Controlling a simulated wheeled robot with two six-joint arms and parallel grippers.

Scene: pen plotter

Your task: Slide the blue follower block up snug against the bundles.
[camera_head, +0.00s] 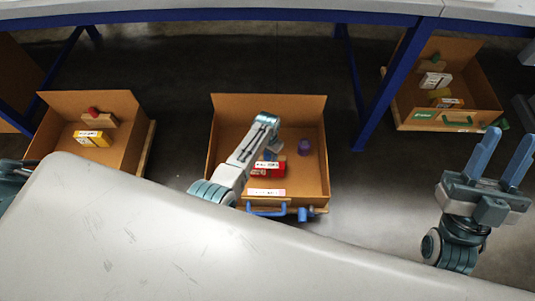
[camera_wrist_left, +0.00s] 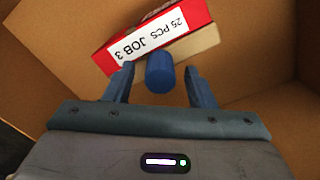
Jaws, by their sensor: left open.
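The follower is a pale tan block (camera_wrist_left: 207,42) with a round blue knob (camera_wrist_left: 159,72), in the middle cardboard box. A red bundle (camera_wrist_left: 140,35) with a white "25 PCS JOB 3" label lies against or very near the block; I cannot tell if they touch. The red bundle also shows in the head view (camera_head: 270,169). My left gripper (camera_wrist_left: 159,68) is open, one finger on either side of the knob. In the head view my left arm partly covers the follower. My right gripper (camera_head: 510,135) is open and empty at the right, outside the boxes.
The middle box (camera_head: 225,125) has high walls around my left gripper. A purple cylinder (camera_head: 305,147) stands in it, right of the bundle. Blue handle-like parts (camera_head: 266,210) sit at its front. Other boxes stand left (camera_head: 60,150) and right (camera_head: 485,95), below a blue-framed table (camera_head: 250,15).

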